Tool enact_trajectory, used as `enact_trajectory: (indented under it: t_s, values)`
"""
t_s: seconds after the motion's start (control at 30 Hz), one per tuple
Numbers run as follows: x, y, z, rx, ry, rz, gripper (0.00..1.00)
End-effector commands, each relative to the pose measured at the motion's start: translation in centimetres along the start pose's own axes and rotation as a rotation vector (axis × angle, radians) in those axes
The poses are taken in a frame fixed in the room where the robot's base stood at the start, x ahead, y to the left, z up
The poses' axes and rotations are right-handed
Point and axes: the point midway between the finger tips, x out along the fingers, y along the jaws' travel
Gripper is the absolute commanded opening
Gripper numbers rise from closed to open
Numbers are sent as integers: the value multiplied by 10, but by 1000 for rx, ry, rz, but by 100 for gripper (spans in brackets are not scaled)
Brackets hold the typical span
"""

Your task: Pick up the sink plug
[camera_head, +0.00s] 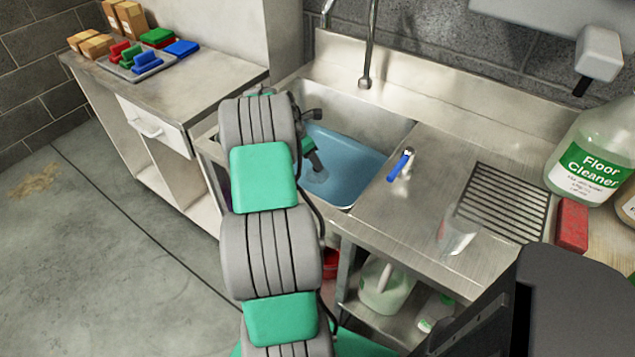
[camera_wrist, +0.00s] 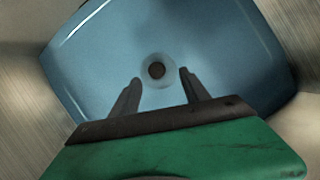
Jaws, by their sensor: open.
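The sink plug (camera_wrist: 156,70) looks like a small dark round piece inside a paler ring, at the bottom of the sink in the wrist view. The sink basin (camera_wrist: 215,35) looks blue, as if it holds water. My gripper (camera_wrist: 160,77) is open, its two dark fingers pointing at the plug with the plug between their tips in the picture. I cannot tell how far above it they are. In the head view the sink (camera_head: 350,165) is partly behind my arm, and a pale patch shows by the gripper; the plug itself is not clear there.
A tall faucet (camera_head: 367,60) stands behind the sink. On the right counter are a blue-handled item (camera_head: 401,164), a drain grate (camera_head: 500,203), a red block (camera_head: 572,225) and a floor cleaner jug (camera_head: 590,155). A left-hand counter (camera_head: 205,75) holds coloured blocks and boxes.

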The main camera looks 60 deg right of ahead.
Motion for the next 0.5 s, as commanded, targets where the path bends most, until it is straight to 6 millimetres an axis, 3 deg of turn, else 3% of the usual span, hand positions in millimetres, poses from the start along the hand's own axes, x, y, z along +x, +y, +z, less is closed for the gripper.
enact_trajectory:
  t_s: [0.33,0.5]
  values:
    - [54,5,2,-1,2,0,54]
    - [66,6,2,-1,1,3,54]
